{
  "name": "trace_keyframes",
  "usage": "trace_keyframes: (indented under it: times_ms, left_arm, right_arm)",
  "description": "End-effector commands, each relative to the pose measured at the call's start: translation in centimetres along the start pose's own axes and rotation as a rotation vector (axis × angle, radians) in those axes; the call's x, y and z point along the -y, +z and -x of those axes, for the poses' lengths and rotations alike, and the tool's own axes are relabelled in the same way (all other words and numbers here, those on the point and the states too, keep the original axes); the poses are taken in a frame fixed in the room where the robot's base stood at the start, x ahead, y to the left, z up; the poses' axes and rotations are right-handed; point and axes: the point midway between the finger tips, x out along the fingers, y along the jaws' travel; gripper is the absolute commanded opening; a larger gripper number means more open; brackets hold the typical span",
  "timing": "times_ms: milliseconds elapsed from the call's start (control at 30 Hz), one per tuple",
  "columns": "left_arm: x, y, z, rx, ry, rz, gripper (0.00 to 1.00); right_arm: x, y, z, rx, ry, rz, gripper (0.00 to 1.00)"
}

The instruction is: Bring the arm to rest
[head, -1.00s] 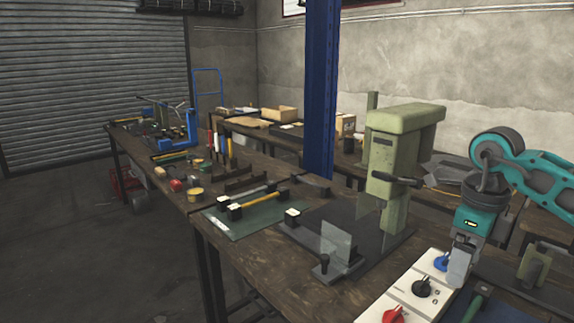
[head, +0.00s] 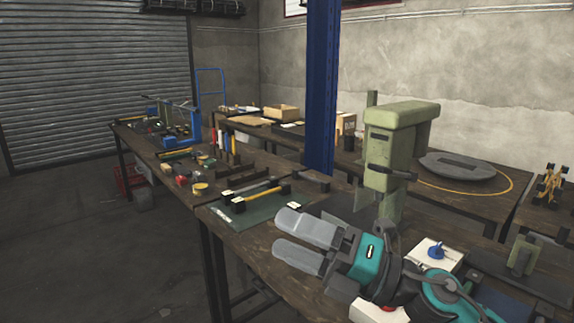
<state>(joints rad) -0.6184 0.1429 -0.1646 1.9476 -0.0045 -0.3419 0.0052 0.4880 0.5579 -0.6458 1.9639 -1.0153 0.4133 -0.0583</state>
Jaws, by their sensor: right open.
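My right gripper (head: 293,241) is in the lower middle of the head view. Its two grey fingers are apart and point left, with nothing between them. It is in front of the green press (head: 395,150) and hides most of the press's dark base plate. My right arm comes in from the bottom right, teal and dark grey. My left gripper is out of view.
A white switch box with a blue knob (head: 436,252) is partly hidden behind my arm. A green mat (head: 245,210) with a yellow-handled tool lies left of the gripper. A blue post (head: 321,90) stands behind the bench.

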Motion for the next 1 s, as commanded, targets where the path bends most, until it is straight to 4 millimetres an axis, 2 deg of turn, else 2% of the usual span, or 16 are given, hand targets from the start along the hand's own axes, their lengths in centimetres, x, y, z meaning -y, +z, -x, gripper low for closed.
trace_keyframes:
  times_ms: [67, 167, 300, 400, 467, 533, 600, 700, 800, 1000]
  left_arm:
    - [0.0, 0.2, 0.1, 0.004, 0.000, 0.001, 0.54]
    - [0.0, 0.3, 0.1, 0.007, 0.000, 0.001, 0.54]
    - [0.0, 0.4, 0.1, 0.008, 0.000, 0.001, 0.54]
    - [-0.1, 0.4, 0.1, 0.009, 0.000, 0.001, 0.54]
    - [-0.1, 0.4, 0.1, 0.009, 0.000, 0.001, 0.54]
    - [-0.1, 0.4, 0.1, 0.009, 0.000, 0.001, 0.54]
    - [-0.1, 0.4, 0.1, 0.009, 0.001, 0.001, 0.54]
    - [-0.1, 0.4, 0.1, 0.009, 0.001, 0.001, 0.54]
    - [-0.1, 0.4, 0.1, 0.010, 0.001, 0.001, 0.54]
    - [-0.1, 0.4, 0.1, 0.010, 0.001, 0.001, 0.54]
  right_arm:
    - [-0.5, 1.5, 0.9, 0.199, 0.060, -0.159, 0.77]
    - [0.2, 3.7, 3.1, 0.451, 0.098, -0.359, 0.77]
    - [3.4, 5.4, 8.2, 0.803, 0.090, -0.650, 0.77]
    - [6.6, 4.8, 12.6, 1.047, 0.041, -0.864, 0.77]
    - [8.8, 3.5, 15.3, 1.190, -0.005, -0.992, 0.77]
    - [11.1, 1.3, 18.6, 1.350, -0.075, -1.140, 0.77]
    - [13.1, -1.8, 21.6, 1.499, -0.160, -1.282, 0.77]
    - [14.7, -6.2, 25.1, 1.666, -0.282, -1.447, 0.77]
    - [15.4, -9.9, 27.3, 1.780, -0.390, -1.565, 0.77]
    - [15.3, -16.1, 30.2, 1.935, -0.577, -1.737, 0.77]
